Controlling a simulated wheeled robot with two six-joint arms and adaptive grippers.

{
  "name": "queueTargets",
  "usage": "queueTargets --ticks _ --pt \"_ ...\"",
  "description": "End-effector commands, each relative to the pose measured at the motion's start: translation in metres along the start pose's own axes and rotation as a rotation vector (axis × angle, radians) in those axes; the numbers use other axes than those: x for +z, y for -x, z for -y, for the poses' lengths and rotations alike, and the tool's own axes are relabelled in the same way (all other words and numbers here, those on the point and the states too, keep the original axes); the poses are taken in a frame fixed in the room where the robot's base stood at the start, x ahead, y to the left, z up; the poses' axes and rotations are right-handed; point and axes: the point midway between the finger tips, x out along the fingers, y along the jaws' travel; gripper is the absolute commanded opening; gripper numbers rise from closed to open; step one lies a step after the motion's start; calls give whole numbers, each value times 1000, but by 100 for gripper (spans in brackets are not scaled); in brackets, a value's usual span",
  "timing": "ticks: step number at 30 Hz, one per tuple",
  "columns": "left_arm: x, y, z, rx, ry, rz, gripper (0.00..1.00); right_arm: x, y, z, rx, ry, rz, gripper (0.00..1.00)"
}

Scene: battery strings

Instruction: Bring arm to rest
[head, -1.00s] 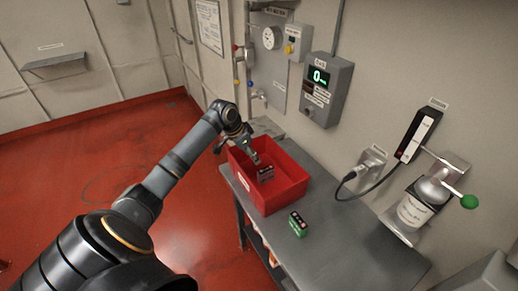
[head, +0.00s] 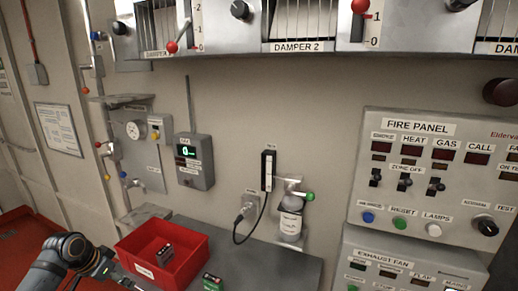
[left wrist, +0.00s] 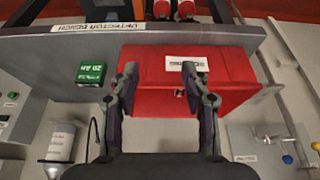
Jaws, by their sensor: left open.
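My left arm comes in at the lower left of the head view, with its gripper beside the left edge of the red bin (head: 135,252). In the left wrist view my left gripper (left wrist: 167,85) has its two fingers spread, with nothing held between them, in front of the red bin (left wrist: 160,105). A dark battery block (head: 166,254) stands inside the bin in the head view. My right gripper is in neither view.
A green battery block (head: 212,282) stands on the grey bench (head: 265,262) right of the bin; it also shows in the left wrist view (left wrist: 90,73). A gas meter (head: 194,162), a canister (head: 290,220) and a fire panel (head: 430,180) are on the wall.

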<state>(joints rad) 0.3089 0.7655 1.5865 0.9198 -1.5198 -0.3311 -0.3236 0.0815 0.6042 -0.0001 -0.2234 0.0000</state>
Motion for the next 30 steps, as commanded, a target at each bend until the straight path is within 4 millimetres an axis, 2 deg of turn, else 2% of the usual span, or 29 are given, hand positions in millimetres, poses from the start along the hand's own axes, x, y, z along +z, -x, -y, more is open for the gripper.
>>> queueTargets --ticks 3,7,13,17,20,23,24,26,27,29,30 --pt "12 -26 4 -9 47 3 47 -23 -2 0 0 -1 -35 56" --pt "28 -56 9 -27 103 7 47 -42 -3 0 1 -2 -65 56" --pt "71 -117 14 -68 202 27 47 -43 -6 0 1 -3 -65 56" --pt "116 -168 10 -105 272 54 47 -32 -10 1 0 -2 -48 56" --pt "168 -215 -1 -143 325 88 47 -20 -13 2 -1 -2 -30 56" --pt "239 -265 -25 -185 367 137 47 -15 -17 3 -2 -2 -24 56" --pt "268 -282 -37 -201 374 155 47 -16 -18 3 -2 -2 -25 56" --pt "312 -305 -60 -219 382 183 47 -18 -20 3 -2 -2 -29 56" --pt "341 -317 -77 -227 382 202 47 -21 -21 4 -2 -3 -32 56" --pt "384 -333 -106 -234 377 229 47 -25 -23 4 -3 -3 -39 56" --pt "412 -341 -127 -235 373 245 47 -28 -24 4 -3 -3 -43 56"
